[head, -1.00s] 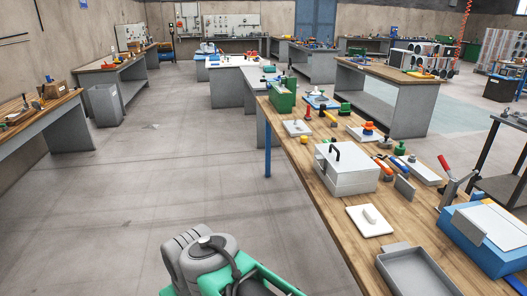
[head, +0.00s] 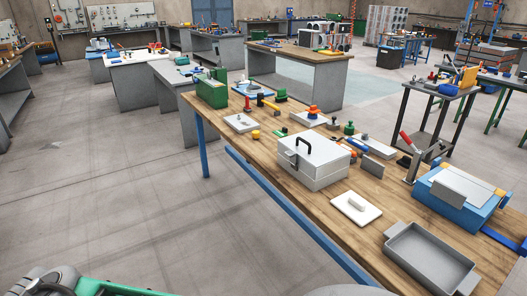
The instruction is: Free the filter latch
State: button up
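A light grey metal box (head: 312,172) with a black handle (head: 304,141) on its lid stands on the wooden workbench (head: 372,236), right of the picture's middle. A small dark fitting (head: 291,157) shows on its left-facing side. It may be a latch, but it is too small to tell, and I cannot tell its position. No part is clearly recognisable as the filter latch. My gripper is not in view; only green and grey parts of my own body show at the bottom left.
A white plate with a raised grip (head: 356,208), an empty grey tray (head: 429,257), a blue box (head: 455,197) and a red-handled lever tool (head: 411,152) share the bench. A green case (head: 211,92) stands at its far end. The floor (head: 120,190) left of the bench is clear.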

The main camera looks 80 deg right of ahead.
aim_at(291, 154)
jog(key=z, duration=0.4)
jog(key=i, duration=1.05)
jog(key=z, duration=0.95)
jog(key=i, duration=0.45)
jog(key=z, duration=0.35)
